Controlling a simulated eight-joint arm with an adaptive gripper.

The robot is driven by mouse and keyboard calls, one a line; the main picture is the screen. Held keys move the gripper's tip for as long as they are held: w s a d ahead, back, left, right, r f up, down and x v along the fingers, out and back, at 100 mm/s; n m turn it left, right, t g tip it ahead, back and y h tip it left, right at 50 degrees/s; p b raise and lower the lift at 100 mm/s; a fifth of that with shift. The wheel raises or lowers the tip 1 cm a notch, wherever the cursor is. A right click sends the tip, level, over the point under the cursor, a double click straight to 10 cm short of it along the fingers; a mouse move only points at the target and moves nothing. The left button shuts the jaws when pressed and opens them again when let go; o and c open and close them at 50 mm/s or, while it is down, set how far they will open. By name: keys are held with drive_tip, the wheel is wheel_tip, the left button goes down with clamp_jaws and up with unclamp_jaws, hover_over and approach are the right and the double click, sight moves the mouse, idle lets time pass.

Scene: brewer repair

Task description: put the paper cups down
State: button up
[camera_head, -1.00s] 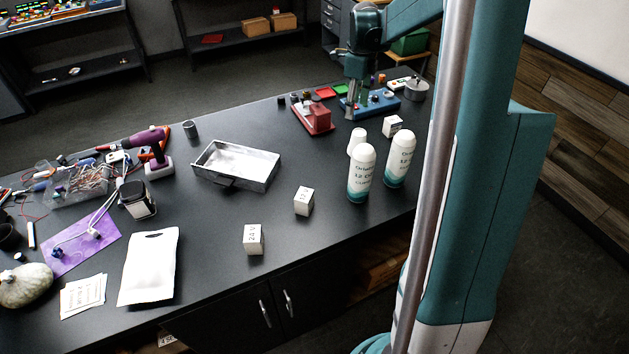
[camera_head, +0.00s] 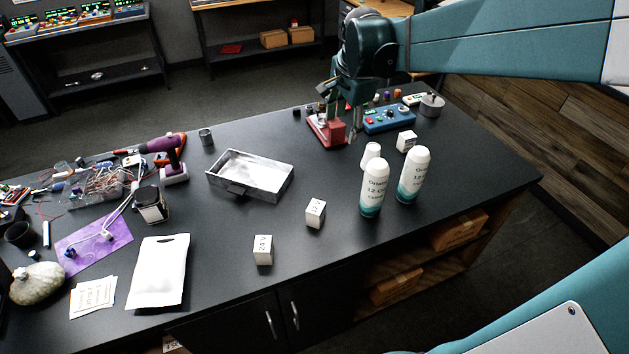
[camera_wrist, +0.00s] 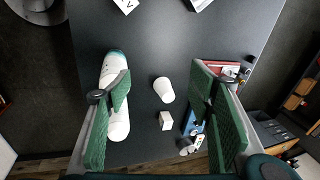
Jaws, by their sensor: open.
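Two tall white cylinders with teal bases and domed tops stand upright near the right of the table, a near one (camera_head: 373,188) and a far one (camera_head: 413,175). Their labels seem to read "12 Oz Cups". In the wrist view they show at the left, an upper one (camera_wrist: 113,68) and a lower one (camera_wrist: 118,125), partly behind a finger. A small plain white cup (camera_head: 371,151) stands behind them; it also shows in the wrist view (camera_wrist: 163,90), between the fingers but below them. My gripper (camera_head: 348,122) is open and empty, above the table beyond the cup.
A white box (camera_head: 406,141), a blue device (camera_head: 388,118) and a red device (camera_head: 326,130) stand around my gripper. A metal tray (camera_head: 250,175) and two white cubes, one at the middle (camera_head: 315,213) and one nearer (camera_head: 263,250), lie leftward.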

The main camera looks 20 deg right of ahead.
drive_tip(key=s+a+f+n+t, duration=0.1)
drive_tip(key=s+a+n+t, duration=0.1)
drive_tip(key=s+a+n, duration=0.5)
drive_tip(key=s+a+f+n+t, duration=0.1)
drive_tip(key=s+a+n+t, duration=0.1)
drive_tip(key=s+a+n, duration=0.6)
drive_tip(key=s+n, duration=0.1)
drive_tip(key=s, duration=0.5)
drive_tip(key=shift+s+a+f+n+y, duration=0.2)
drive_tip(key=shift+s+n+y, duration=0.05)
drive_tip(key=shift+n+y, duration=0.15)
drive_tip(key=shift+f, duration=0.1)
wheel_tip(320, 180, down, 10)
drive_tip(key=b, duration=1)
drive_tip(key=shift+r, duration=0.2)
